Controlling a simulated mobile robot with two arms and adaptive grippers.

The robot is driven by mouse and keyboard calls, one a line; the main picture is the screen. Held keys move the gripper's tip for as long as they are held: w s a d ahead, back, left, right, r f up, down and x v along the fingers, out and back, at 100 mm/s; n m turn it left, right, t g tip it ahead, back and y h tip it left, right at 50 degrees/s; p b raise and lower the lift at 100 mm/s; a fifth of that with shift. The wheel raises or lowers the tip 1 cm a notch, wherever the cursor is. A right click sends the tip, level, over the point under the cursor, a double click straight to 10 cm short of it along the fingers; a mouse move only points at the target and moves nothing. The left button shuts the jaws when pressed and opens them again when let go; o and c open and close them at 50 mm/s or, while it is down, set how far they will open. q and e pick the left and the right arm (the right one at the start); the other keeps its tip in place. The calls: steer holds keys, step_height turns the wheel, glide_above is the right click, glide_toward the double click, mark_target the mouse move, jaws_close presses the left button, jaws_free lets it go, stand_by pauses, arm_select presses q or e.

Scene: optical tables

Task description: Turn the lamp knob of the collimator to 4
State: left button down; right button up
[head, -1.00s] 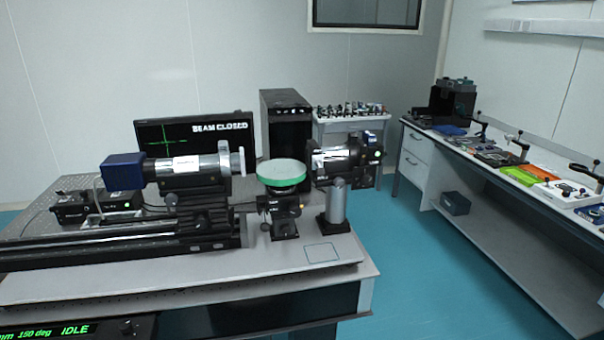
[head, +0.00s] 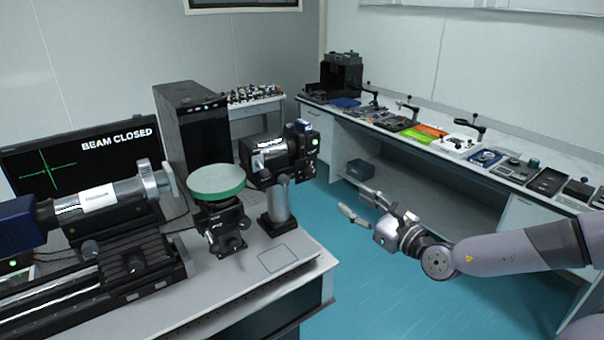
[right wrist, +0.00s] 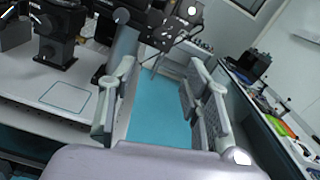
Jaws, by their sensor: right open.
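The collimator appears to be the black unit with a silver barrel (head: 280,158) on a grey post (head: 281,200), at the table's right end. A small green light shows on its right end. In the right wrist view its lower part (right wrist: 160,22) is at the top, cut by the frame edge. I cannot make out the lamp knob or its numbers. My right gripper (head: 352,200) is open and empty over the floor, right of the table and apart from the collimator. Its fingers (right wrist: 160,75) frame blue floor in the right wrist view. My left gripper is not in view.
A green-rimmed round stage (head: 217,181) stands left of the collimator. A silver tube with a blue end (head: 110,197) lies further left. A monitor (head: 85,150) reads "BEAM CLOSED". A side bench (head: 480,165) runs along the right wall. Blue floor lies between.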

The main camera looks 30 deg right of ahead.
mark_target(312, 173)
steer(key=w+p, duration=0.1)
steer(key=w, duration=0.4)
steer(key=w+a+p, duration=0.1)
steer(key=w+p, duration=0.1)
steer(key=w, duration=0.3)
steer(key=w+p, duration=0.1)
steer(key=w, duration=0.4)
steer(key=shift+w+a, duration=0.15)
steer(key=shift+w, duration=0.05)
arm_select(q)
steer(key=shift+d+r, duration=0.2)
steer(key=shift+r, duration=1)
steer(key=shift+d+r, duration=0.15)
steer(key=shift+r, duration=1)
arm_select(e)
steer(key=shift+w, duration=0.55)
steer(key=shift+c, duration=0.3)
jaws_close()
